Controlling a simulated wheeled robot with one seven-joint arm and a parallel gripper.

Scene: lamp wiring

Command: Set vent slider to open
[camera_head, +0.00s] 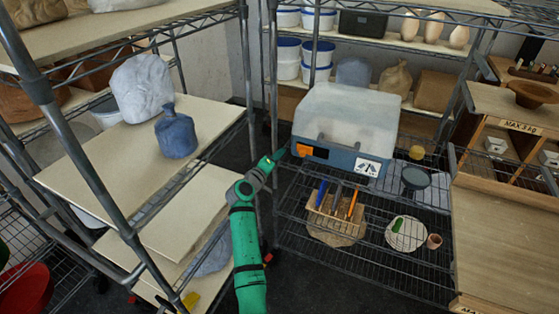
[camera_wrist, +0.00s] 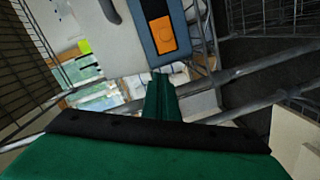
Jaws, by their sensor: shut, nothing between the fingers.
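A box (camera_head: 345,115) with a cloudy white cover and a blue-grey front stands on the wire shelf in the head view. An orange piece (camera_head: 304,150) sits at the left of its front, and a white label (camera_head: 367,167) with a dial-like mark is at the right. I cannot tell for sure which part is the vent slider. In the wrist view the orange piece (camera_wrist: 162,36) shows in a dark slot on the blue-grey panel. My gripper (camera_wrist: 160,78) is shut and empty, just below the orange piece in that picture, apparently apart from it. In the head view my green arm reaches the box's left side.
A wooden rack of tools (camera_head: 338,210), a plate with a green item (camera_head: 406,232) and a small cup (camera_head: 434,241) are on the lower shelf. Metal shelf posts stand close to my arm. A blue jug (camera_head: 176,135) is on the left shelf.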

